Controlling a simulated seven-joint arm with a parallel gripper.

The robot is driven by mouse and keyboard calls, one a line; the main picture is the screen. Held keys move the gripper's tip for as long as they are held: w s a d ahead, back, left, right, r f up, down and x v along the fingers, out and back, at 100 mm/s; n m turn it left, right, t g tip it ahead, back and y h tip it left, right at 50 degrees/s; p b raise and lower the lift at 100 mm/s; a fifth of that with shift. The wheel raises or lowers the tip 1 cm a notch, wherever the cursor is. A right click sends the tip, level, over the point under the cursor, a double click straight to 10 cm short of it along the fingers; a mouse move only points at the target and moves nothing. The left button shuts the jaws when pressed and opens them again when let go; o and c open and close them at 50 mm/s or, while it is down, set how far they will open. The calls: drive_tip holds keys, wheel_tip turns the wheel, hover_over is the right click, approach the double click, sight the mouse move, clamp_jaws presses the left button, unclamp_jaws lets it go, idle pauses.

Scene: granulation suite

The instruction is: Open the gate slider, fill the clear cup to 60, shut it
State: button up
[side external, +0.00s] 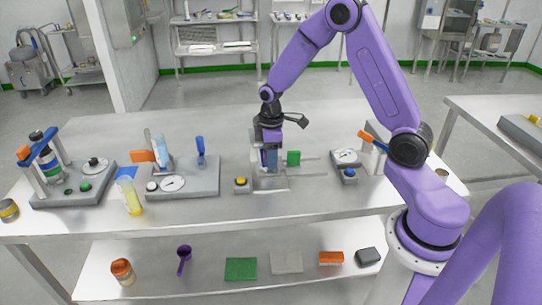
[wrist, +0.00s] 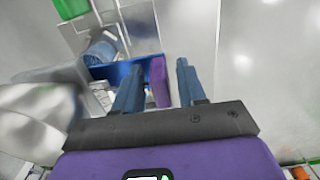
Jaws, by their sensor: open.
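My gripper (side external: 269,158) is low over a clear-walled stand (side external: 270,183) in the middle of the table. In the wrist view its two blue fingers (wrist: 158,72) are apart, one on each side of an upright purple tab (wrist: 160,82). The tab stands beside a blue bar (wrist: 112,72); I cannot tell whether either finger touches it. The tab may be the gate slider's handle. A bluish, rounded see-through thing (wrist: 102,49) lies beyond the bar, perhaps the clear cup. In the side view the gripper hides most of the stand's inside.
A green block (side external: 293,158) is right of the gripper. A yellow-button box (side external: 241,184) stands front left, a dial gauge (side external: 345,156) and blue-button box (side external: 349,175) right. A grey dial base (side external: 190,180) and yellow-filled bottle (side external: 132,200) are farther left.

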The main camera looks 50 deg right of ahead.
drive_tip(key=shift+r, duration=3.45)
drive_tip(key=s+a+r+n, duration=0.2)
drive_tip(key=s+a+r, duration=0.2)
drive_tip(key=s+a, duration=0.75)
drive_tip(key=s+r+n, duration=0.1)
drive_tip(key=s, duration=1.6)
drive_tip(key=shift+r+n, duration=0.3)
drive_tip(key=shift+r, duration=0.05)
